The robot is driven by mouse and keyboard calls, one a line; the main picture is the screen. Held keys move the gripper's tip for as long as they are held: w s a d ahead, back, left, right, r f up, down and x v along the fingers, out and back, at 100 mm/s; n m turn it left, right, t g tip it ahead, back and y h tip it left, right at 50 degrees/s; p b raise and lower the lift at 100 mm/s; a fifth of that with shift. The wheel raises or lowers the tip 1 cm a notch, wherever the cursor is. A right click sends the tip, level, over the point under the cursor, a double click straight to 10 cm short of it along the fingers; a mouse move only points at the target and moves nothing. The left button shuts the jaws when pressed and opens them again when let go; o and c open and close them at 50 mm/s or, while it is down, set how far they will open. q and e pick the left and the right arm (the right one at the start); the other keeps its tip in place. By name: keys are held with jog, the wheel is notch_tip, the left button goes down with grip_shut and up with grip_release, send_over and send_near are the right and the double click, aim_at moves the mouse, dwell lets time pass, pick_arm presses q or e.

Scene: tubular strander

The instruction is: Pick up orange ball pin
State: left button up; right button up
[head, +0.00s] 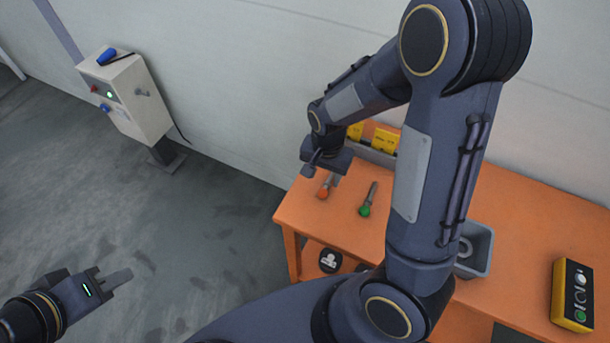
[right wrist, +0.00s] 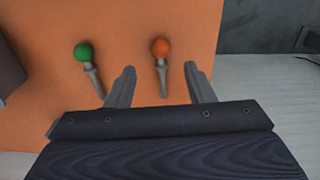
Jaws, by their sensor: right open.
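The orange ball pin (head: 323,191) lies on the orange table, near its left end, in the head view. In the right wrist view the orange ball pin (right wrist: 160,52) lies between the two fingers, its grey shank pointing toward the palm. My right gripper (right wrist: 158,82) is open, with nothing in its jaws; in the head view it (head: 324,170) hangs over the pin and partly hides its shank. My left gripper (head: 118,278) is at the lower left, over the floor, away from the table. The gap between its fingers does not show clearly.
A green ball pin (head: 366,208) lies right of the orange one on the orange table (head: 520,225). A grey bin (head: 478,262) and a yellow button box (head: 572,292) are farther right. Yellow-labelled bins (head: 384,143) stand at the back. A control box (head: 135,98) stands left.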

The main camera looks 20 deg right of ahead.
aim_at(323, 190)
notch_tip(323, 190, down, 8)
jog(key=shift+w+d+r+p, duration=0.1)
jog(key=shift+w+r+p, duration=0.05)
jog(key=shift+r+p, duration=0.15)
grip_shut()
dwell(0.3)
